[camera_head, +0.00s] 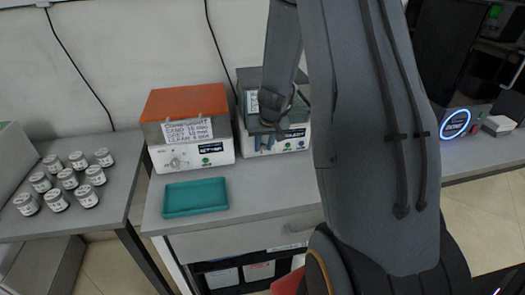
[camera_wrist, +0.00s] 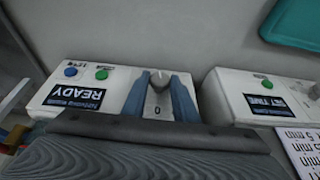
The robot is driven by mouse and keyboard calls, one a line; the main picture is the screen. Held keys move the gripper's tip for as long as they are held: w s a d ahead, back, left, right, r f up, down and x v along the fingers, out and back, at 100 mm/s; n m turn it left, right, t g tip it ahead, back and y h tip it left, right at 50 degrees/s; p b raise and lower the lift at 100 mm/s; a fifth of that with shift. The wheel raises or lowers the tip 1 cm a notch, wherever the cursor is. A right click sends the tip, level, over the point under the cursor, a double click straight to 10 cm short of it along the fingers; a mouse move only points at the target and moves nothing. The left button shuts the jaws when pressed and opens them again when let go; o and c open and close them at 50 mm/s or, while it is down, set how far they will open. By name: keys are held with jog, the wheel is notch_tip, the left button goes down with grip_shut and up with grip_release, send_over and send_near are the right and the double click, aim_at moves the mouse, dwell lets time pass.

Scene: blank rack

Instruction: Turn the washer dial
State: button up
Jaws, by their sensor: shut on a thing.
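The washer is a white box with a dark lid (camera_head: 250,78), partly hidden behind my arm in the head view. Its white front panel (camera_wrist: 70,85) fills the left and middle of the wrist view, with a display that reads READY, a blue button and a green button. A 0 mark shows on the panel beside the dial. In the head view my gripper (camera_head: 264,140) is at the washer's front and the dial is hidden.
A second white machine (camera_head: 190,155) with an orange lid stands just left; its display (camera_wrist: 267,104) reads SET TIME. A teal tray (camera_head: 195,197) lies in front of it. Several lidded jars (camera_head: 68,179) stand on the left table. A device with a glowing blue ring (camera_head: 455,123) is at right.

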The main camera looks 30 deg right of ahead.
jog(key=shift+w+d+y+b, duration=0.2)
jog(key=shift+y+b, duration=0.2)
jog(key=shift+b, duration=3.95)
jog(key=shift+s+r+b, duration=0.1)
jog(key=shift+b, duration=0.65)
jog(key=o, duration=1)
jog(key=shift+s+a, duration=0.1)
jog(key=shift+a, duration=0.05)
jog(key=shift+v, duration=3.85)
jog(key=shift+s, duration=0.1)
jog(key=s+a+f+n+g, duration=0.1)
jog(key=s+a+f, duration=0.1)
jog(key=s+a, duration=0.4)
jog(key=s+a+f+n+g+p, duration=0.1)
jog(key=s+a+g, duration=0.1)
jog(key=s+a, duration=0.3)
jog(key=s+a+f+n+g, duration=0.1)
jog(key=s+a+f, duration=0.1)
jog(key=s+a, duration=0.4)
jog(key=shift+s+a+f+p, duration=0.15)
jog(key=shift+s+a+p, duration=0.05)
jog(key=shift+s, duration=0.65)
jog(key=shift+s+a+f+p, duration=0.15)
jog(key=shift+s+p, duration=0.05)
jog(key=shift+s, duration=0.65)
